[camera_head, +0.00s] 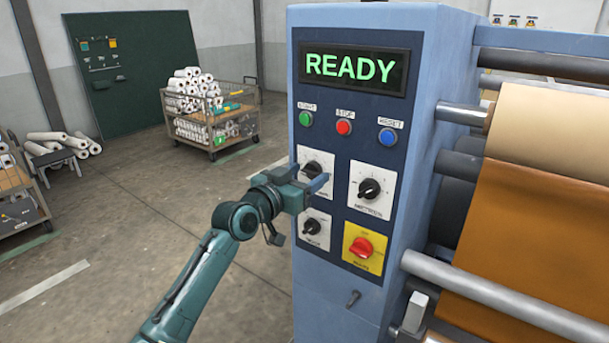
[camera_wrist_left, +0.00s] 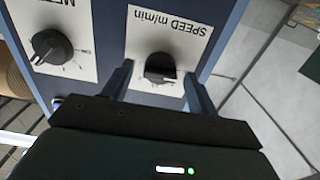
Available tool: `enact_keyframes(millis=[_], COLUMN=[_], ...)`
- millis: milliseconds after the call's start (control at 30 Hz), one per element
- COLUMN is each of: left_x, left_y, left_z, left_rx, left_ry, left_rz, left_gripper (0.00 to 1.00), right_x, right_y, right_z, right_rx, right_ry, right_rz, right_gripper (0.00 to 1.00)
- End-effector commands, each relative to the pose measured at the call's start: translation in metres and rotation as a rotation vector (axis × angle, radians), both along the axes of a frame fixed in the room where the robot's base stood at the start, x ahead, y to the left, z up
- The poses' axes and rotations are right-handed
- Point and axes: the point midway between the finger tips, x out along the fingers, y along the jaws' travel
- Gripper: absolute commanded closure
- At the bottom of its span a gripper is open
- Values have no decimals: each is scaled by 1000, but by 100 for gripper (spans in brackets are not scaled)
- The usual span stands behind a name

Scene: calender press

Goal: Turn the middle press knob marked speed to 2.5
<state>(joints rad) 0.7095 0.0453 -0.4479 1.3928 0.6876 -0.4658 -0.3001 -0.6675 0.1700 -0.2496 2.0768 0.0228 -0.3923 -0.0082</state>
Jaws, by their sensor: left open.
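The black speed knob (camera_head: 312,169) sits on a white plate at the upper left of the press's knob panel. In the left wrist view the knob (camera_wrist_left: 160,68) appears upside down, under the label "SPEED m/min". My left gripper (camera_head: 308,178) is at this plate in the head view and partly covers the knob and its label. In the left wrist view my left gripper (camera_wrist_left: 158,85) is open, with one finger on each side of the knob and visible gaps to it. The scale value at the pointer is too small to read. My right gripper is not in view.
Another black knob (camera_head: 369,189) is to the right, a third (camera_head: 312,227) below, and a red switch (camera_head: 361,247) on yellow at lower right. Green, red and blue (camera_head: 387,137) buttons sit above, under a "READY" display (camera_head: 352,68). Rollers with brown sheet (camera_head: 530,220) are at right.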

Motion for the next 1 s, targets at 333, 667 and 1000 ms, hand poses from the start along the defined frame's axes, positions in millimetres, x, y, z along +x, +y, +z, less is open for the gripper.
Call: enact_keyframes(millis=[333, 667, 1000], left_x=[1, 1, 1], left_y=[-1, -1, -1], left_z=[0, 0, -1], left_rx=[0, 0, 7], left_ry=[0, 0, -5], left_rz=[0, 0, 0], left_gripper=[46, 73, 86], right_x=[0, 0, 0], right_y=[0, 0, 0], right_z=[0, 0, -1], right_rx=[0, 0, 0], right_ry=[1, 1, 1], right_rz=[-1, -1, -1], right_gripper=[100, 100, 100])
